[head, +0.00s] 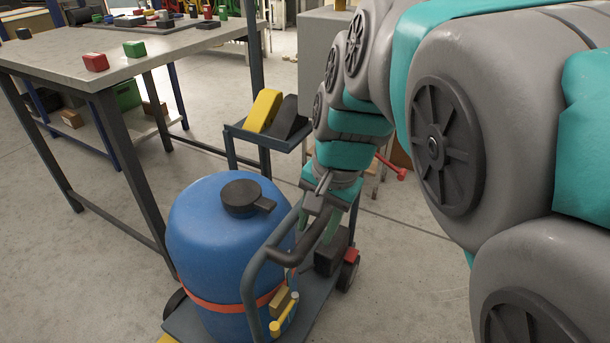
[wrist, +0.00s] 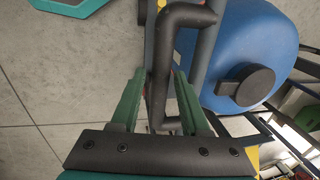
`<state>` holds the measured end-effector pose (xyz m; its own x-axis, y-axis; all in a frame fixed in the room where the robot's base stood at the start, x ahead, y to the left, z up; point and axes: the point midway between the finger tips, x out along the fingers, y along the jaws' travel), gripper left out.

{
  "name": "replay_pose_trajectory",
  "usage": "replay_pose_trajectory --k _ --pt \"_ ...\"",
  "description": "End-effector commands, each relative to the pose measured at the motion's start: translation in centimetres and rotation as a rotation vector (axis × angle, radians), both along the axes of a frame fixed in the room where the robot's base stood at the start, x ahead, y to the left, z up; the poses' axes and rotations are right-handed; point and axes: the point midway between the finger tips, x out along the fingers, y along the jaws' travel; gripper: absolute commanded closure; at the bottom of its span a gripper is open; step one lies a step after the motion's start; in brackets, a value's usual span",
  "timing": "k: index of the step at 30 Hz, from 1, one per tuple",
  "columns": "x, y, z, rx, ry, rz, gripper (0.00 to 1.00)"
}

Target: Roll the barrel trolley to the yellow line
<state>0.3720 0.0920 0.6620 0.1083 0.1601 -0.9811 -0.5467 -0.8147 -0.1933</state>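The trolley (head: 322,302) is a low grey platform with dark wheels and a bent tube handle (head: 252,262) with a dark grip. A blue barrel (head: 215,245) with a black cap stands upright on it, held by an orange strap. My gripper (head: 318,240) points down at the handle. In the wrist view, its green fingers (wrist: 160,100) are spread, with the dark handle bar (wrist: 163,70) showing between them. I cannot tell whether they touch it. The barrel also shows in the wrist view (wrist: 245,45). No yellow floor line can be made out.
A workbench (head: 130,50) with small coloured blocks stands at the left, its legs close to the barrel. A blue-grey stand (head: 262,138) holding yellow and black wedges is behind the trolley. A red-ended object (head: 392,168) is beyond my arm.

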Motion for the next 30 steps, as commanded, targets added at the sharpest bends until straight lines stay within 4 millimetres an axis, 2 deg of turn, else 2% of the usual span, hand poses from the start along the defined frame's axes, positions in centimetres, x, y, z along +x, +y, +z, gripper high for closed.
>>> replay_pose_trajectory --k 1,3,14,20,24,30 --pt "0.0 0.0 0.0 0.000 0.000 0.000 0.48" --pt "0.0 0.0 0.0 0.001 -0.001 0.000 0.41" --pt "0.0 0.0 0.4 0.002 -0.001 0.000 0.41" --pt "-0.2 -0.4 2.6 0.002 -0.004 -0.001 0.41" --pt "-0.3 -0.8 4.9 0.001 -0.008 -0.001 0.41" --pt "-0.7 -1.2 7.3 0.002 -0.005 -0.001 0.41"
